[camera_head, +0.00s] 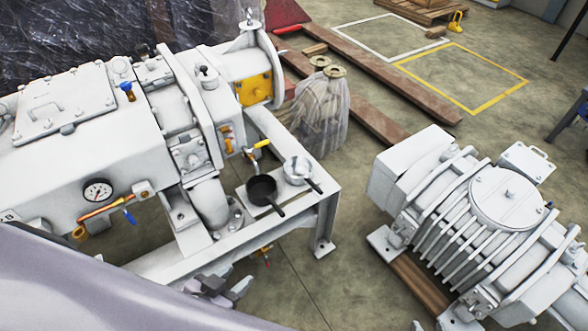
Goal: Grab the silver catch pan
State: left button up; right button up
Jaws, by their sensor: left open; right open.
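The silver catch pan (297,169) is a small round pan with a dark handle pointing to the lower right. It sits on the corner of the white machine frame (328,200). A black pan (262,189) of similar shape sits just to its left and nearer to me, also with a handle. My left gripper (234,281) is low in the view, in front of the frame, open and empty, apart from both pans. Only a small grey tip of what looks like my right gripper (416,325) shows at the bottom edge; the rest is out of view.
The large white vacuum pump (75,160) with its gauge and valves fills the left. A yellow-handled valve (258,146) stands close behind the pans. A second white pump (470,220) stands at the right on wood. Open floor (335,285) lies between the machines.

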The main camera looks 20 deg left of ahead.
aim_at(296, 169)
jog(key=i+l+u, duration=0.15)
jog(key=l, duration=0.15)
jog(key=i+l+u, duration=0.25)
jog(key=l, duration=0.3)
jog(key=i+l+u, duration=0.1)
jog(key=l, duration=0.25)
